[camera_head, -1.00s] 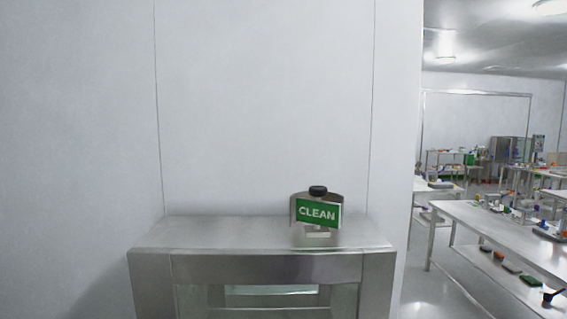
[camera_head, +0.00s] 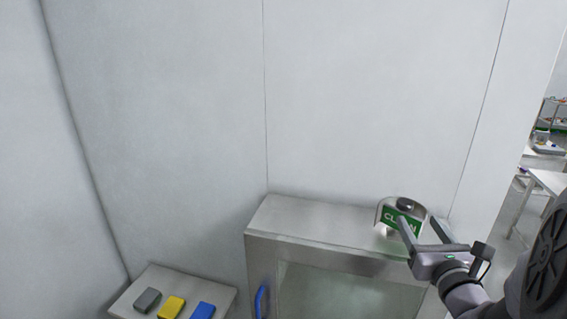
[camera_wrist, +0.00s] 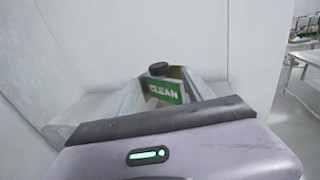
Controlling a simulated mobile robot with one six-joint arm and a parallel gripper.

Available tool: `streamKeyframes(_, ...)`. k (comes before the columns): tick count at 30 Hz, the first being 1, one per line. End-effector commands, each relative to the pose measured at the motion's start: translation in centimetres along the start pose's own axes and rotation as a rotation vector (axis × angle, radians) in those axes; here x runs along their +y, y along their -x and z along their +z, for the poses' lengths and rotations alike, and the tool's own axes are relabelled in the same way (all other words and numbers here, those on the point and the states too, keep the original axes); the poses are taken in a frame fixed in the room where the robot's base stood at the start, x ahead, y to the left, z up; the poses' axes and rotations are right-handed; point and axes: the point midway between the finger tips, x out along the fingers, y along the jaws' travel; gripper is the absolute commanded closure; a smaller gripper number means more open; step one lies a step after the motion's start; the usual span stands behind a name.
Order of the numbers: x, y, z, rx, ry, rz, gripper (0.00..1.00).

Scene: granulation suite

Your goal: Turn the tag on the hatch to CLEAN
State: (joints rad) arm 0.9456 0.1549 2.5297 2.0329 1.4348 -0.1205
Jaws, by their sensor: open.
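The green tag (camera_head: 391,219) on top of the steel hatch (camera_head: 310,225) faces me and reads CLEAN in white letters. It sits in a metal holder with a black knob (camera_head: 405,204) above it. In the wrist view the tag (camera_wrist: 165,92) and its knob (camera_wrist: 158,69) show between the two fingers. My gripper (camera_head: 420,225) is open, one finger at each side of the tag in the picture. The left finger covers part of the lettering in the head view. I cannot tell whether either finger touches the tag.
A low steel shelf (camera_head: 150,272) at bottom left holds a grey block (camera_head: 147,300), a yellow block (camera_head: 171,307) and a blue block (camera_head: 203,311). A blue handle (camera_head: 260,301) is on the hatch front. The wall stands close behind the hatch.

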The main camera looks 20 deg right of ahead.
Motion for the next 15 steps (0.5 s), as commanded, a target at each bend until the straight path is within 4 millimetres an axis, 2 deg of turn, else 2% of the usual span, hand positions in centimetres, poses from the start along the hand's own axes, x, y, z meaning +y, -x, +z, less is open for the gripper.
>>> streamKeyframes(1,0.1,-0.7,0.9,0.008,-0.003,0.000,0.41)
streamKeyframes(4,0.2,-3.7,0.1,0.003,0.003,0.003,0.41)
streamKeyframes(9,0.2,-7.9,0.1,0.002,0.004,0.003,0.41)
streamKeyframes(15,0.1,-11.0,0.0,0.001,0.004,0.001,0.41)
